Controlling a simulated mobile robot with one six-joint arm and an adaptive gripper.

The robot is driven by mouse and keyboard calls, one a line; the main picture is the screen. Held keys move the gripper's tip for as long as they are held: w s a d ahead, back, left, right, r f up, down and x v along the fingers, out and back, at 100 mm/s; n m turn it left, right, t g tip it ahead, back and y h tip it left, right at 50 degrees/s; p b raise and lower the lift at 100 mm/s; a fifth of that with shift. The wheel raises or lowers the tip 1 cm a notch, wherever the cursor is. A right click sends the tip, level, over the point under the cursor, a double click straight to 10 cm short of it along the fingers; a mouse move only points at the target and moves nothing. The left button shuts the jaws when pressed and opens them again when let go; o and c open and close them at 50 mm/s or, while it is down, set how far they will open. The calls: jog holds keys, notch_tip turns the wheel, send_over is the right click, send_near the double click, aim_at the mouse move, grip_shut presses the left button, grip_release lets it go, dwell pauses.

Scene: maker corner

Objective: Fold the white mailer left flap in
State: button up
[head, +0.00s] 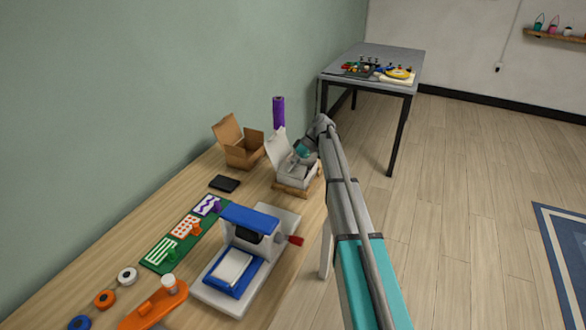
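The white mailer (312,177) is an open box on a small wooden stand (291,190) at the far right part of the workbench. Its lid (279,149) stands up and leans to the left. My gripper (293,164) points down at the mailer's opening, with its tips over or inside the box. The wrist and gripper cover part of the mailer's inside. The left flap cannot be made out clearly at this size. Whether the fingers touch a flap, and whether they are open or shut, cannot be told.
A brown cardboard box (243,155) stands open left of the mailer, with a purple roll (278,113) behind. A black flat item (224,184), a green board (160,256) and a blue-and-white press (250,218) lie nearer.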

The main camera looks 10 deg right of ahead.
jog(key=shift+o, duration=0.6)
